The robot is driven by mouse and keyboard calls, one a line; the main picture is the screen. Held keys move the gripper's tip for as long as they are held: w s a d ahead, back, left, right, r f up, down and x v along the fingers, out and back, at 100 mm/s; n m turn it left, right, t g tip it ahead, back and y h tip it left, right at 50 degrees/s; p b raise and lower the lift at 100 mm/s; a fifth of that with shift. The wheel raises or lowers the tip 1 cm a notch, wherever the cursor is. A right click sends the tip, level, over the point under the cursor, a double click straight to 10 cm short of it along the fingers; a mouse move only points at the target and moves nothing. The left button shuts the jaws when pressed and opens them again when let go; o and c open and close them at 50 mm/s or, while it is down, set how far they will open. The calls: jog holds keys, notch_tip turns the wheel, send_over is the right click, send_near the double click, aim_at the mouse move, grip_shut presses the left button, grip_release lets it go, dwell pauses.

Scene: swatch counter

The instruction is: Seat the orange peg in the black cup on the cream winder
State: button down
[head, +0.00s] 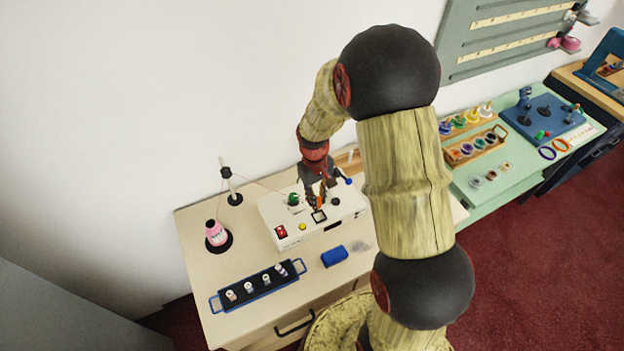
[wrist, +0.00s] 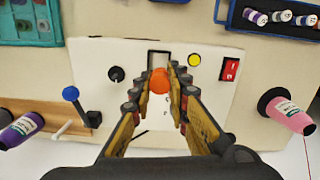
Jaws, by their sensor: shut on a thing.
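The cream winder (head: 290,240) is a white-cream box on the wooden desk, and its top fills the middle of the wrist view (wrist: 140,52). My gripper (wrist: 160,82) is above it, shut on the orange peg. The peg (wrist: 159,80) shows as a round orange end between the fingertips; in the head view it is a small orange upright piece (head: 319,201). A small round black fitting (wrist: 115,74) is on the winder, left of the peg in the wrist view. I cannot tell whether it is the cup; my fingers hide the top below the peg.
The winder has a red switch (wrist: 230,68), a yellow button (wrist: 194,60) and a blue-knobbed lever (wrist: 70,93). A pink thread cone (head: 217,234), a thread stand (head: 231,186), a blue block (head: 334,256) and a bobbin rack (head: 258,292) surround it. Thread crosses at the left.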

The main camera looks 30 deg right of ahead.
aim_at(319, 218)
jog(key=shift+s+f, duration=0.45)
jog(key=shift+s, duration=0.15)
jog(key=shift+w+d+f+n, duration=0.2)
jog(key=shift+w+n, duration=0.1)
jog(key=shift+f+b, duration=1.75)
jog(key=shift+f, duration=0.65)
jog(key=shift+s+f, duration=0.1)
jog(key=shift+f, duration=0.05)
jog(key=shift+s+a+f, duration=0.1)
jog(key=shift+f, duration=0.05)
jog(key=c, duration=1.6)
grip_release()
jog(key=shift+f, duration=0.1)
jog(key=shift+c, duration=0.2)
jog(key=r, duration=0.8)
jog(key=w+r, duration=0.1)
jog(key=r, duration=0.3)
jog(key=shift+r, duration=0.15)
